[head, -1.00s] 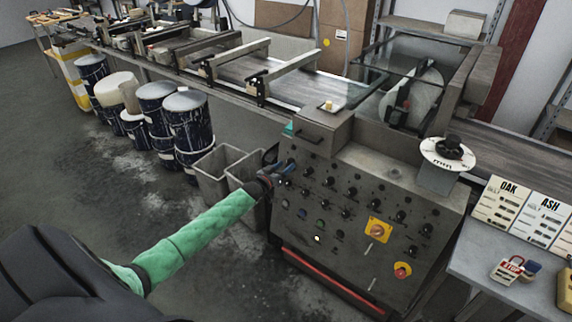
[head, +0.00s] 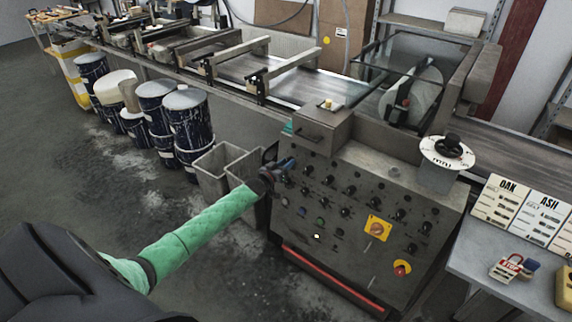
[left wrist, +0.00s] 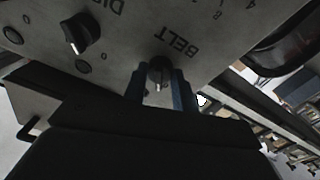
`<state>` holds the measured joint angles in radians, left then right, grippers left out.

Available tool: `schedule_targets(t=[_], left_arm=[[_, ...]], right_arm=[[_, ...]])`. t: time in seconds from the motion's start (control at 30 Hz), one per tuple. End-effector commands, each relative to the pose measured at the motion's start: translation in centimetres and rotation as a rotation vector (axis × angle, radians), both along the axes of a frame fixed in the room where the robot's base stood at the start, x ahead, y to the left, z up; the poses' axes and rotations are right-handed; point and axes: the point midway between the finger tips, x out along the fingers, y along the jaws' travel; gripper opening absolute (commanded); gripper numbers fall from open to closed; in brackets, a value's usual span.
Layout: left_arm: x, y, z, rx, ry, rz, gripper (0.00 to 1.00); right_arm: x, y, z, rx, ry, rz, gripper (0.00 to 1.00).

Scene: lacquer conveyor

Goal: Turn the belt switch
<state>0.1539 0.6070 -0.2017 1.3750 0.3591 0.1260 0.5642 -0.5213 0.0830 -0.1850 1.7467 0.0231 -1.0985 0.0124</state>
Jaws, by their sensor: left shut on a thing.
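The belt switch (left wrist: 160,72) is a dark round knob under the printed word BELT in the left wrist view. My left gripper (left wrist: 163,90) is shut on it, with a blue-grey finger on each side of the knob. In the head view my left gripper (head: 284,168) is at the upper left of the grey control panel (head: 345,232), and it hides the knob there. My right gripper is in neither view.
More black knobs (head: 350,190) cover the panel close beside the gripper. A yellow-plated switch (head: 377,228) and a red button (head: 402,268) sit lower right. Grey bins (head: 213,172) stand left of the panel. A table with cards (head: 500,200) is at right.

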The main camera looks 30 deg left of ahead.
Motion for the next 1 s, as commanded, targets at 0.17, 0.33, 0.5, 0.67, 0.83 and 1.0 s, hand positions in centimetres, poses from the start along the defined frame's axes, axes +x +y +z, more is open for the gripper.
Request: schedule_targets(t=[0.17,0.33,0.5,0.67,0.83,1.0], left_arm=[[0.0,0.0,-0.1,0.047,-0.004,-0.009,0.05],[0.0,0.2,-0.1,0.146,-0.012,-0.026,0.05],[0.0,0.2,-0.1,0.287,-0.024,-0.053,0.05],[0.0,0.2,-0.1,0.437,-0.035,-0.08,0.05],[0.0,0.3,0.0,0.595,-0.047,-0.109,0.05],[0.1,0.4,0.1,0.742,-0.058,-0.136,0.05]], right_arm=[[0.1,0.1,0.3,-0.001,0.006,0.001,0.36],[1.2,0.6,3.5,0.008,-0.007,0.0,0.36],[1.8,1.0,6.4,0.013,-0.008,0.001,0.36],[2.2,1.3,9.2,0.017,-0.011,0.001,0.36],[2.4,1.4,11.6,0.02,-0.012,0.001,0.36],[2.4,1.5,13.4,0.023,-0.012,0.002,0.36]])
